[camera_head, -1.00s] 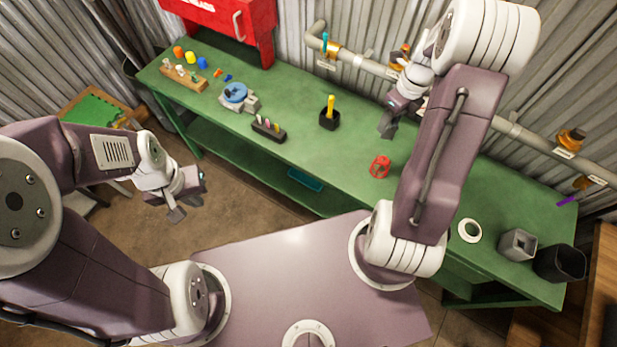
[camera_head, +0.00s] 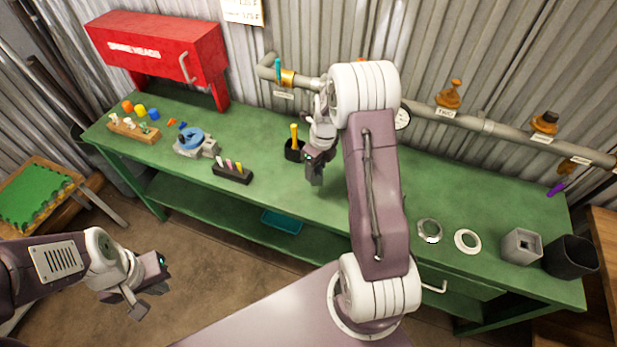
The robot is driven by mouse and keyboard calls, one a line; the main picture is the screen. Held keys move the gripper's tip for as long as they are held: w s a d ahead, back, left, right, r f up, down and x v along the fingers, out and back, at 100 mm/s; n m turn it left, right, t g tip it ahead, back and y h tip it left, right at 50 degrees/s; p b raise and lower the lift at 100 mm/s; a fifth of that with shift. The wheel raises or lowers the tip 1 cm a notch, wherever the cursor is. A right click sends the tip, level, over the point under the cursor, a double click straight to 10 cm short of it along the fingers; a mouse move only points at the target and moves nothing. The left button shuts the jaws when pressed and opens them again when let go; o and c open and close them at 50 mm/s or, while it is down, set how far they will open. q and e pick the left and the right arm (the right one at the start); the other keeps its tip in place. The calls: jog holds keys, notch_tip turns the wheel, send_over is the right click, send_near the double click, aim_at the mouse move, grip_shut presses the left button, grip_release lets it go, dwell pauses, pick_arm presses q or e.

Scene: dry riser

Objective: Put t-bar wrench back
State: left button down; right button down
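I cannot pick out the t-bar wrench for certain. A yellow-handled tool (camera_head: 294,134) stands upright in a small black holder (camera_head: 292,154) on the green bench; its lower end is hidden. My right gripper (camera_head: 315,172) hangs over the bench just right of this holder, pointing down. Its fingers are small and seen edge-on, so I cannot tell if it is shut or holds anything. My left gripper (camera_head: 146,287) is open and empty, low at the left, over the floor in front of the bench.
The green bench (camera_head: 265,190) holds a blue-topped fixture (camera_head: 192,140), a pen rack (camera_head: 232,173), a wooden block (camera_head: 133,130), rings (camera_head: 467,241) and a black bin (camera_head: 570,257). A red cabinet (camera_head: 160,50) stands at the back left. A valve pipe (camera_head: 480,128) runs along the wall.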

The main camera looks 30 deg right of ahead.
jog(key=f, duration=0.1)
jog(key=w+a+f, duration=0.1)
jog(key=f, duration=0.3)
jog(key=shift+w+a, duration=0.3)
jog(key=shift+w, duration=0.05)
jog(key=shift+w+f, duration=0.15)
jog(key=shift+f, duration=0.1)
jog(key=shift+f, duration=0.1)
jog(key=c, duration=0.6)
grip_release()
jog(key=shift+c, duration=0.2)
jog(key=r, duration=0.4)
jog(key=s+r, duration=0.1)
jog(key=r, duration=0.6)
jog(key=shift+s+d+r+p, duration=0.2)
jog(key=shift+d+r+p, duration=0.05)
jog(key=shift+r+p, duration=0.05)
jog(key=shift+s+r, duration=0.1)
jog(key=shift+r, duration=0.25)
